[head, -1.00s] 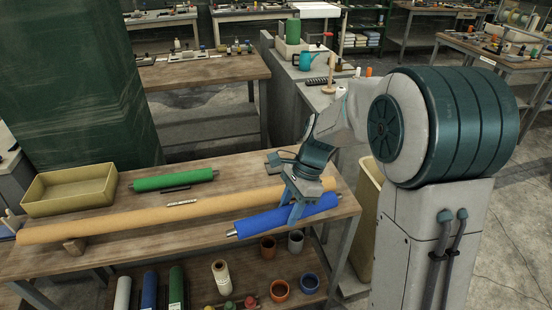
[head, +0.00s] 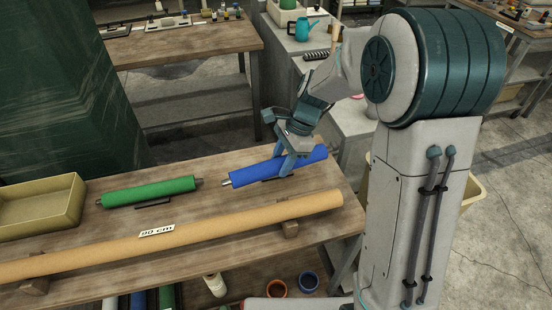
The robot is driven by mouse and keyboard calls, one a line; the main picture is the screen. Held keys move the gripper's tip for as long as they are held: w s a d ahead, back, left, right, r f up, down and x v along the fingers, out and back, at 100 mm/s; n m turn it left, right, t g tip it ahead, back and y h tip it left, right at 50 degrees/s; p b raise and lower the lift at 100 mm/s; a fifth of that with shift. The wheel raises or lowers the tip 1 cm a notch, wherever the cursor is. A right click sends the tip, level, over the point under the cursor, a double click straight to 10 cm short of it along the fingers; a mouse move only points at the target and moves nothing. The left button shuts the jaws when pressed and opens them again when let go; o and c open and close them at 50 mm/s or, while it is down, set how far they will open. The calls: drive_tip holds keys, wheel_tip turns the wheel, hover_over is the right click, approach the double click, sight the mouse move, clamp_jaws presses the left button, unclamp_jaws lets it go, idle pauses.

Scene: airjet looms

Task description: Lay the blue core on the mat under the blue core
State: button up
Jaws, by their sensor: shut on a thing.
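The blue core (head: 255,173) is a blue roll with metal ends, lying at a slant over the right part of the wooden table (head: 120,235), behind the long tan tube. My gripper (head: 284,165) is shut on it right of its middle, from above. A thin dark edge shows just below the core, and I cannot tell whether it is a mat or a shadow. No mat is clearly seen under it. I cannot tell whether the core touches the table.
A green core (head: 150,191) lies to the left with a dark strip at its front. The long tan tube (head: 200,232) rests on wooden blocks along the front, with a "90 cm" label (head: 157,230) behind it. A tan tray (head: 42,212) stands at far left.

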drive_tip(key=w+f, duration=0.1)
drive_tip(key=w, duration=0.1)
drive_tip(key=w+f, duration=0.2)
drive_tip(key=w, duration=0.1)
drive_tip(key=w+a+f+p, duration=0.1)
drive_tip(key=w+f, duration=0.1)
drive_tip(key=w, duration=0.1)
drive_tip(key=shift+w+a+f, duration=0.1)
drive_tip(key=shift+w, duration=0.1)
drive_tip(key=shift+f+p, duration=0.35)
drive_tip(key=shift+f, duration=1.6)
drive_tip(key=shift+f, duration=0.2)
drive_tip(key=o, duration=1.1)
drive_tip(key=shift+r, duration=0.2)
